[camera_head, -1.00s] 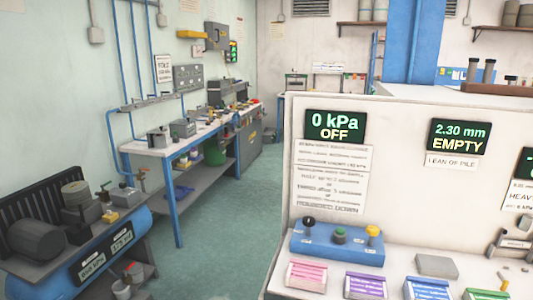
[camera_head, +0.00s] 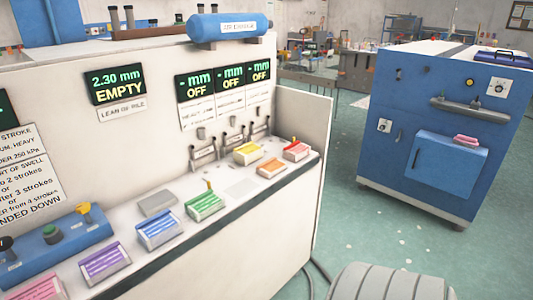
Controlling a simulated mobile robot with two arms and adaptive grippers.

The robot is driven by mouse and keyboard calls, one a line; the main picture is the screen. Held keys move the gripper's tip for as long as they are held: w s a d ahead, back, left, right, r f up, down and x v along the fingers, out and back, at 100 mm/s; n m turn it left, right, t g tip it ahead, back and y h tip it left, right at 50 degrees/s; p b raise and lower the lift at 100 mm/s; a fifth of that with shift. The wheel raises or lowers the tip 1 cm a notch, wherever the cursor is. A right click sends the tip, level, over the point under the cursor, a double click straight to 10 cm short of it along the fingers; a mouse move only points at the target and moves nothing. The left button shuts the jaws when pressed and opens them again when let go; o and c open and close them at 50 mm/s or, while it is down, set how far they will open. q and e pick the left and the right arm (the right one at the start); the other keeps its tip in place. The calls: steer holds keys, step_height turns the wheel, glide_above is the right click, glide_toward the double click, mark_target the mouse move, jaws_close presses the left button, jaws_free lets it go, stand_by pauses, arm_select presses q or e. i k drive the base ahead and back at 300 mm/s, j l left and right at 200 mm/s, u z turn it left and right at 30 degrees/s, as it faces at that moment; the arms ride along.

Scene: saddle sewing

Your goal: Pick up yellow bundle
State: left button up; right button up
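The yellow bundle (camera_head: 248,152) lies on the white bench shelf (camera_head: 238,187), towards its right end. It is a small flat block with a pale label on its front, close to the metal fittings under the "OFF" displays. An orange bundle (camera_head: 272,168) lies just in front and to its right. A red bundle (camera_head: 296,149) lies further right, near the shelf's end. Neither of my grippers shows in the head view.
Green (camera_head: 205,205), blue (camera_head: 158,229), purple (camera_head: 105,261) and pink (camera_head: 38,288) bundles sit along the shelf to the left. A blue control box (camera_head: 50,240) stands behind them. A blue cabinet (camera_head: 430,120) stands across an open green floor (camera_head: 350,225).

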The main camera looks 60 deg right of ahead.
mark_target(245, 155)
steer(key=z, duration=1.7)
steer(key=i+j+z, duration=0.1)
steer(key=i+z, duration=0.35)
steer(key=i+j+z, duration=0.25)
steer(key=i+z, duration=0.2)
steer(key=i, duration=0.1)
